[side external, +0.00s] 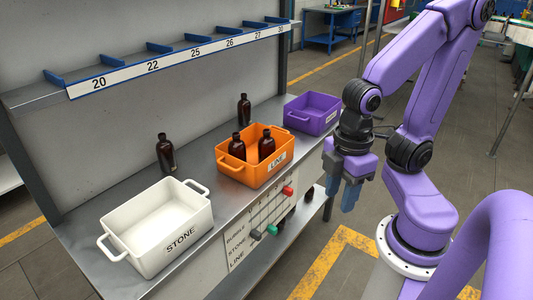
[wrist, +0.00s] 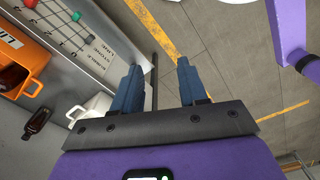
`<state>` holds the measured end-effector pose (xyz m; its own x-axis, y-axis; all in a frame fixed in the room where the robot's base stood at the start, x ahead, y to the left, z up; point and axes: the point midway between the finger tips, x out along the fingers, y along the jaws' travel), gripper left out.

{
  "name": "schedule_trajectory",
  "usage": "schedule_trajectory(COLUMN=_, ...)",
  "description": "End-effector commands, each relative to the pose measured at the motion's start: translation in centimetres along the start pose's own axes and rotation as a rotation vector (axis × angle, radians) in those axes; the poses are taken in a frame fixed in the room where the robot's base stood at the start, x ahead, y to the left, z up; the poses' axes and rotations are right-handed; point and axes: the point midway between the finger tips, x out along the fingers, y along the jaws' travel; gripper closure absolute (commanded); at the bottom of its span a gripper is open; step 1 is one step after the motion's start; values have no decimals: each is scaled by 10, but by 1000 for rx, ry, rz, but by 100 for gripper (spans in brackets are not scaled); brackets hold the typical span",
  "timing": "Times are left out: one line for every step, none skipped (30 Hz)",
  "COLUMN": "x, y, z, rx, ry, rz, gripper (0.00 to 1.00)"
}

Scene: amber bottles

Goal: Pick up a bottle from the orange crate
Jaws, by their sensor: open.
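The orange crate (side external: 232,171) stands in the middle of the metal bench with two brown bottles upright inside, the left one (side external: 237,147) and the right one (side external: 266,144). In the wrist view the crate (wrist: 33,57) is at the left edge, with a bottle (wrist: 12,80) partly in view in it. My gripper (side external: 346,198) hangs off the front of the bench, to the right of the crate and apart from it. Its blue fingers (wrist: 156,85) are spread with nothing between them but floor behind.
One bottle (side external: 166,153) stands between the crates and another (side external: 244,110) behind the orange crate. A white crate (side external: 113,220) is at the left, a purple crate (side external: 300,121) at the right. A numbered shelf (side external: 160,62) runs above. A pegged panel (side external: 262,222) fronts the bench.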

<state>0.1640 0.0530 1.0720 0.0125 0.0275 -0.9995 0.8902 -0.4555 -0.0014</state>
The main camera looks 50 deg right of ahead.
Motion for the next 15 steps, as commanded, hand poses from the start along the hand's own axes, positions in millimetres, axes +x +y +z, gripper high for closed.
schedule_trajectory(x=0, y=0, z=0, rx=0, ry=0, rz=0, gripper=48)
schedule_trajectory(x=0, y=0, z=0, rx=0, ry=0, rz=0, gripper=38)
schedule_trajectory(x=0, y=0, z=0, rx=0, ry=0, rz=0, gripper=25)
schedule_trajectory(x=0, y=0, z=0, rx=0, ry=0, rz=0, gripper=25)
schedule_trajectory(x=0, y=0, z=0, rx=0, ry=0, rz=0, gripper=25)
schedule_trajectory(x=0, y=0, z=0, rx=0, ry=0, rz=0, gripper=25)
schedule_trajectory(x=0, y=0, z=0, rx=0, ry=0, rz=0, gripper=25)
schedule_trajectory(x=0, y=0, z=0, rx=0, ry=0, rz=0, gripper=25)
schedule_trajectory(x=0, y=0, z=0, rx=0, ry=0, rz=0, gripper=25)
schedule_trajectory(x=0, y=0, z=0, rx=0, ry=0, rz=0, gripper=25)
schedule_trajectory(x=0, y=0, z=0, rx=0, ry=0, rz=0, gripper=25)
schedule_trajectory(x=0, y=1, z=-1, rx=-1, ry=0, rz=0, gripper=25)
schedule_trajectory(x=-1, y=2, z=-2, rx=-3, ry=0, rz=0, gripper=25)
schedule_trajectory(x=-2, y=4, z=-5, rx=-5, ry=0, rz=1, gripper=25)
schedule_trajectory(x=-3, y=7, z=-9, rx=-12, ry=-1, rz=1, gripper=25)
